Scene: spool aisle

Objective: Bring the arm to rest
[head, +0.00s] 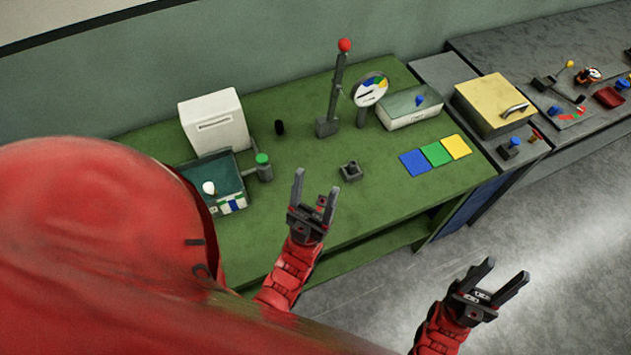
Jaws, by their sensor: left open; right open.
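My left gripper (314,192) is open and empty. My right gripper (506,272) is open and empty, and appears over the grey floor in front of the bench. Both red forearms come up from the bottom of the view. Neither gripper visibly touches anything.
On the bench stand a white box (213,122), a lever with a red ball (344,45), a round dial (370,90), a grey-green box (409,108) and blue, green and yellow tiles (437,154). A yellow-lidded box (495,100) is right. Floor (560,220) is clear.

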